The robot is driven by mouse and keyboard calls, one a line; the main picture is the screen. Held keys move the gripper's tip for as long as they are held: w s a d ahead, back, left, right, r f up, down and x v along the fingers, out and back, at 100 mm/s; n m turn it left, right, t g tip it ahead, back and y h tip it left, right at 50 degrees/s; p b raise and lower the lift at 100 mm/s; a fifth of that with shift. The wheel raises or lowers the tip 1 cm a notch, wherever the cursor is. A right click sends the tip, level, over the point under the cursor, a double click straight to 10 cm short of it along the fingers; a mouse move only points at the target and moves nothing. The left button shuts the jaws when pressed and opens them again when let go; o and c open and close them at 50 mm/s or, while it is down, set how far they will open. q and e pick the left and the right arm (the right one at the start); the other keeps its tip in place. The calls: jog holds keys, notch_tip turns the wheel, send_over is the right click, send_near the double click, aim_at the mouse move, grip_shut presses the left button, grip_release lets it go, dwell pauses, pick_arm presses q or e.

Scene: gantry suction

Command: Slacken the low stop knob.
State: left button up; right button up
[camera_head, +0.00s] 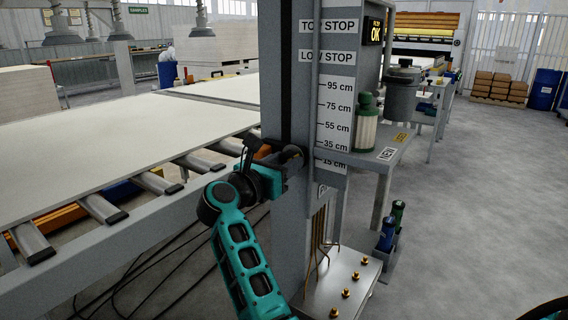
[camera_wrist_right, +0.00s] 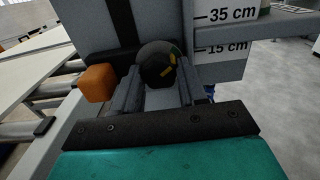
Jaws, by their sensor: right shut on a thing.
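The low stop knob (camera_wrist_right: 158,66) is a dark round knob with a small yellow mark, low on the grey column (camera_head: 288,222). In the head view the knob (camera_head: 292,152) is small and partly covered by my gripper. My right gripper (camera_head: 290,163) reaches it from the front. In the right wrist view its two grey fingers (camera_wrist_right: 157,88) stand on either side of the knob and are shut on it. An orange block (camera_wrist_right: 97,83) sits just left of the knob. My left gripper is not in view.
A scale plate (camera_head: 335,115) with centimetre marks and a "LOW STOP" label (camera_head: 326,57) is on the column. A roller conveyor with pale boards (camera_head: 120,130) lies left. A grey shelf (camera_head: 375,160) with a green-topped canister (camera_head: 366,125) juts right. The floor at right is open.

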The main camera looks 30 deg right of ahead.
jog(key=shift+r+n+p, duration=0.15)
jog(key=shift+n+p, duration=0.75)
jog(key=shift+p, duration=0.2)
jog(key=shift+n+p, duration=1.1)
jog(key=shift+p, duration=0.05)
jog(key=shift+n+p, duration=0.65)
jog(key=shift+n, duration=0.05)
pick_arm(q)
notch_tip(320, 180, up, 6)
jog(key=p, duration=0.1)
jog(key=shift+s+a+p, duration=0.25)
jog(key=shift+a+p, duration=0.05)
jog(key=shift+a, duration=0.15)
pick_arm(e)
jog(key=shift+n, duration=0.9)
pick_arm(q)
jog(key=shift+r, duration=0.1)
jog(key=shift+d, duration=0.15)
pick_arm(e)
jog(key=o, duration=1.1)
jog(key=shift+c, duration=0.2)
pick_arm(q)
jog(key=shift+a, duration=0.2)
pick_arm(e)
jog(key=shift+s+a, duration=0.1)
jog(key=shift+a, duration=0.05)
